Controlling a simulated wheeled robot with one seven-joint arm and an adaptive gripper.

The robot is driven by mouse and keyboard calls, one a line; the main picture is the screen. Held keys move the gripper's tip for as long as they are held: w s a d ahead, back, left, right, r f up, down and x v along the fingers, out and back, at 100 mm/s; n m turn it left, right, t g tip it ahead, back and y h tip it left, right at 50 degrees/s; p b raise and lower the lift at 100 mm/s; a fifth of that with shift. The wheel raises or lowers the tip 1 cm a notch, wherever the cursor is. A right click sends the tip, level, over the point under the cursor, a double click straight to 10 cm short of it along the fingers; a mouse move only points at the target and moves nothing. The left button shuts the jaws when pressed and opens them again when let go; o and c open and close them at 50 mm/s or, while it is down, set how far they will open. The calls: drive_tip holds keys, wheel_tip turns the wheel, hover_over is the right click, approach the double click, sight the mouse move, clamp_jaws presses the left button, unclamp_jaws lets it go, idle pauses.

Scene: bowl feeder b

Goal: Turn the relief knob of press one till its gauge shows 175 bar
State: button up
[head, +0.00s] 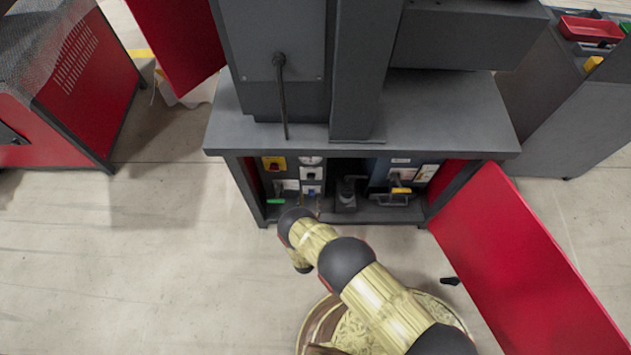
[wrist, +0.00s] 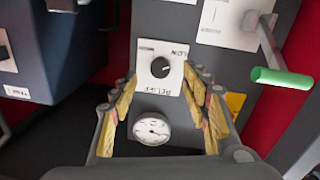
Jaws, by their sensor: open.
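The relief knob (wrist: 160,67) is a small black dial on a white plate with lettering, upside down in the wrist view. Its plate shows small in the head view (head: 311,174), inside the open cabinet under the press (head: 360,115). The round white gauge (wrist: 151,127) sits below the knob in the wrist view and above it in the head view (head: 312,160). Its needle shows, but the value is too small to read. My gripper (wrist: 161,78) is open, its fingers on either side of the knob plate. I see no contact with the knob; depth is unclear.
A lever with a green handle (wrist: 283,78) juts out beside the knob plate. A yellow-handled unit (head: 401,190) is right of the cabinet's dark middle. A red door (head: 530,260) stands open at the right. A black object (head: 449,281) lies on the floor, which is clear at left.

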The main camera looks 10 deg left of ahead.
sight(311, 179)
drive_tip(key=w, duration=0.2)
drive_tip(key=w+a+b, duration=0.1)
drive_tip(key=w, duration=0.1)
drive_tip(key=w+b, duration=0.1)
drive_tip(key=w, duration=0.1)
drive_tip(key=shift+w+a+r, duration=0.15)
drive_tip(key=shift+w+r, duration=0.15)
drive_tip(key=shift+w, duration=0.05)
drive_tip(key=shift+w+a+r+b, duration=0.15)
drive_tip(key=shift+w+b, duration=0.15)
drive_tip(key=shift+w, duration=0.25)
drive_tip(key=shift+c, duration=1.2)
drive_tip(key=c, duration=0.9)
